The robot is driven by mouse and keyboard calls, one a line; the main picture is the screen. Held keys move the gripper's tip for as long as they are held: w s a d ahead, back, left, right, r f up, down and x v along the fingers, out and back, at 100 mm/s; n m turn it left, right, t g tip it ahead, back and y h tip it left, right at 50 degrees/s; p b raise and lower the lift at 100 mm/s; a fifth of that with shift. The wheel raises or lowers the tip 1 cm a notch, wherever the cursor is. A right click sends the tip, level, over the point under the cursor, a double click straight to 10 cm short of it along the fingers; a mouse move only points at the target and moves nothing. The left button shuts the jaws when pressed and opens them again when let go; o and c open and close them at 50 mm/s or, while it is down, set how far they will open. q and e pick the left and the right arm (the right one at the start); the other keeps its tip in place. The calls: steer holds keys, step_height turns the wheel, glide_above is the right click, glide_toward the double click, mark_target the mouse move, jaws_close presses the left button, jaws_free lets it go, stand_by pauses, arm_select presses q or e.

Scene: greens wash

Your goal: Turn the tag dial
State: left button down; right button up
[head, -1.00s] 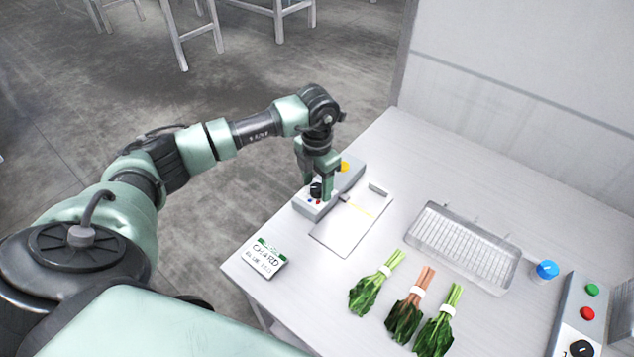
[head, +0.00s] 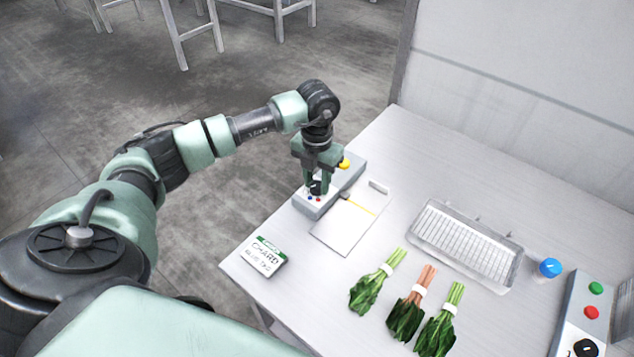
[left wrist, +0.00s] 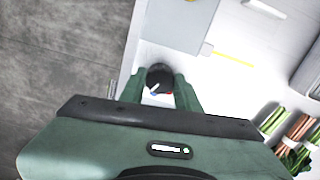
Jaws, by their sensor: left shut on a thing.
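The tag dial (head: 316,187) is a black knob on a grey control box (head: 350,172) at the table's left edge. In the left wrist view the dial (left wrist: 160,77) shows as a dark round knob between the two fingers, with a pale pointer mark and a bit of blue beside it. My left gripper (head: 318,182) points down over the box and is shut on the dial. Red and blue spots show on the box just below the dial, and a yellow button (head: 345,164) sits at its far end. My right gripper is out of view.
A white plate (head: 340,228) with a yellow line lies beside the box. A card reading CHARD (head: 263,256) lies front left. Several tied greens bunches (head: 406,312), a wire-bottomed tray (head: 468,245), a blue knob (head: 550,268) and another button panel (head: 575,318) are to the right.

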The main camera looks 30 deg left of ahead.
mark_target(317, 185)
arm_select(q)
steer(key=n, duration=0.4)
steer(key=shift+n+b, duration=0.4)
steer(key=shift+r, duration=0.1)
steer(key=c, duration=1)
jaws_free()
step_height(317, 185, up, 8)
steer(key=shift+f+b, duration=0.1)
steer(key=shift+b, duration=0.85)
steer(key=shift+f, duration=0.1)
